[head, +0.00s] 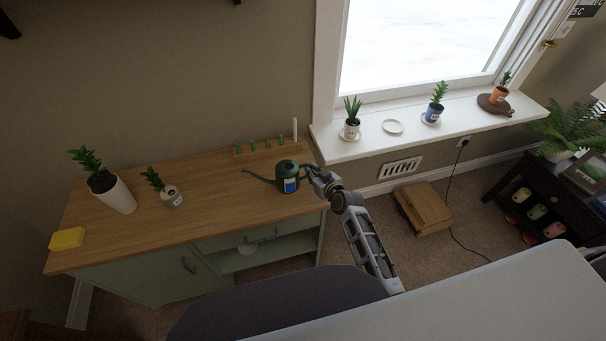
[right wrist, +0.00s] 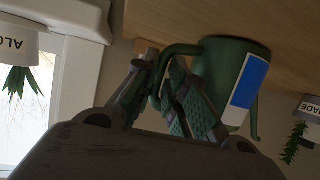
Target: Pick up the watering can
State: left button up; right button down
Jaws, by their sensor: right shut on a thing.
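The watering can (head: 287,177) is dark green with a blue and white label and a long spout pointing left. It is at the right end of the wooden cabinet top. In the right wrist view the can (right wrist: 213,75) shows upside down with its handle between my fingers. My right gripper (head: 313,171) reaches in from the right and is shut on the can's handle; its fingers (right wrist: 165,85) show close up in the right wrist view. I cannot tell whether the can still touches the cabinet top. My left gripper is not in view.
The cabinet top (head: 220,210) also holds a white-potted plant (head: 114,195), a smaller labelled pot (head: 172,198), a yellow sponge-like block (head: 66,239) and a tray of seedlings (head: 243,152). The windowsill (head: 345,152) with several pots is at the right.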

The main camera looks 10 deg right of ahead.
jog(key=shift+r, duration=0.25)
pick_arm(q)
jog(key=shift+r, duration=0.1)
pick_arm(e)
notch_tip(320, 180, up, 10)
jog(key=shift+f, duration=0.15)
dwell(0.7)
